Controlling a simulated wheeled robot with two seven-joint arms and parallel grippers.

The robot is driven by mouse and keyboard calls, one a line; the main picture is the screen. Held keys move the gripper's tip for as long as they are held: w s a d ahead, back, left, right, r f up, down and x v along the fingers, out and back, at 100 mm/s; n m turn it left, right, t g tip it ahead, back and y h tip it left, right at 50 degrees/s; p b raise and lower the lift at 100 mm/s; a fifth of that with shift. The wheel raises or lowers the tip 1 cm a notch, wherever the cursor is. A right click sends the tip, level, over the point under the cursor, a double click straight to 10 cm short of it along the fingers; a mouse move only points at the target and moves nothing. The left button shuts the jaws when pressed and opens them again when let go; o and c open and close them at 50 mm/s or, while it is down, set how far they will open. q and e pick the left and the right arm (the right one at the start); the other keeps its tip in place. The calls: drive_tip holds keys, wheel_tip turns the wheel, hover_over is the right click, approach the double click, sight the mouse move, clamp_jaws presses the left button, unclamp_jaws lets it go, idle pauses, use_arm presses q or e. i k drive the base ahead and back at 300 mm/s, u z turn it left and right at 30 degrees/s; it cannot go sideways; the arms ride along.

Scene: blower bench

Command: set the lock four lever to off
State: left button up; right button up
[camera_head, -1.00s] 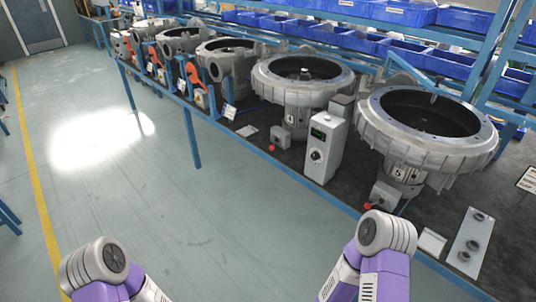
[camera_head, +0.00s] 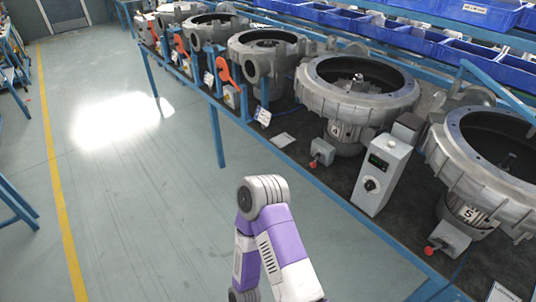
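The blower marked 4 (camera_head: 356,92) stands on the bench right of centre. A small grey box (camera_head: 322,151) sits at its front left foot, with a small red part (camera_head: 313,164) low on its front. The red part looks like a lever, but its setting is too small to read. One of my purple and grey arms rises at the bottom centre, below and left of the box and well apart from it. Neither gripper can be seen.
A grey control box (camera_head: 380,175) with a dark knob stands right of blower 4. The blower marked 5 (camera_head: 490,155) has a similar box (camera_head: 448,240) with a red part. Orange handles (camera_head: 225,72) stand by blowers farther left. Open floor (camera_head: 130,210) lies left of the bench.

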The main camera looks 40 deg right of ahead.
sight(313, 165)
drive_tip(key=z, duration=0.25)
drive_tip(key=i, duration=0.95)
drive_tip(key=z, duration=0.9)
drive_tip(key=i, duration=0.25)
drive_tip(key=z, duration=0.3)
